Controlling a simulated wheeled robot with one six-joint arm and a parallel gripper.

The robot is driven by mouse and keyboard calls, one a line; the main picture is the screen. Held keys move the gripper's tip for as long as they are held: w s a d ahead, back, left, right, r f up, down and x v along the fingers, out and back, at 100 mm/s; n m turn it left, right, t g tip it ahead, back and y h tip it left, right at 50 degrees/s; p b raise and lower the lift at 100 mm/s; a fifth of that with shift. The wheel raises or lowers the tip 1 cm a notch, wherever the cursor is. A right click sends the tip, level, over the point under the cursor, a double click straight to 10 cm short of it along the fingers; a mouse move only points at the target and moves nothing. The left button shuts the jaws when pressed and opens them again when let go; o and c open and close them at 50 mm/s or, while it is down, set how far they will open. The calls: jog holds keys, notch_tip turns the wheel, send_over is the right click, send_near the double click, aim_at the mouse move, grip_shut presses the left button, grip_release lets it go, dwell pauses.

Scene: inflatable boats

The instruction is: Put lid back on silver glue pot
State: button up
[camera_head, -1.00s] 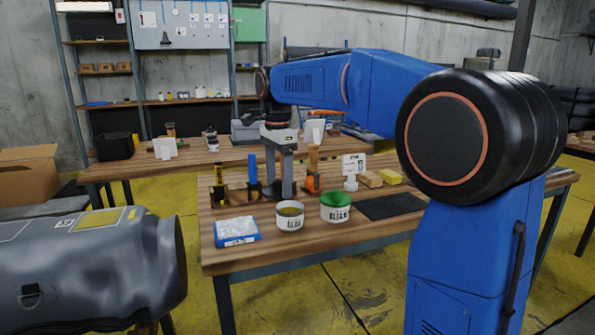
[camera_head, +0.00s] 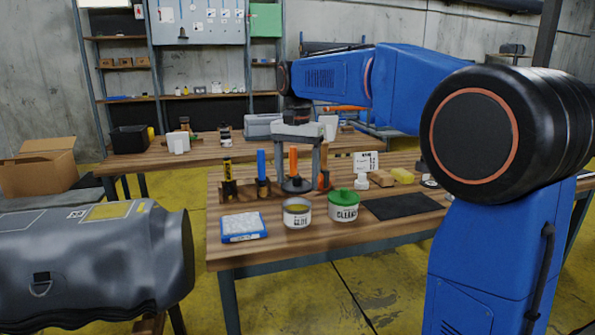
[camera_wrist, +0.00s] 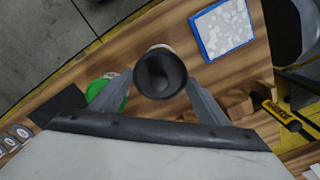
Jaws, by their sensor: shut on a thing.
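The silver glue pot (camera_head: 297,215) stands open near the table's front edge, with yellowish contents showing. My gripper (camera_head: 297,180) points down just behind and above it, shut on the dark grey lid (camera_head: 297,187). In the wrist view the round dark lid (camera_wrist: 160,73) sits between the two fingers. It hides most of the pot, whose pale rim (camera_wrist: 157,47) shows at its upper edge. The lid appears apart from the pot; the exact height between them is hard to tell.
A green-lidded cleaner pot (camera_head: 344,206) stands close on the right. A blue-edged tray (camera_head: 243,227) lies to the left. Upright tools, one a blue-handled tool (camera_head: 262,165), stand in holders behind. A black mat (camera_head: 403,206) lies at right.

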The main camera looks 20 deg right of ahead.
jog(key=shift+f, duration=2.2)
jog(key=shift+f, duration=0.15)
dwell(0.6)
jog(key=o, duration=1.3)
jog(key=shift+o, duration=0.2)
jog(key=shift+r, duration=3.5)
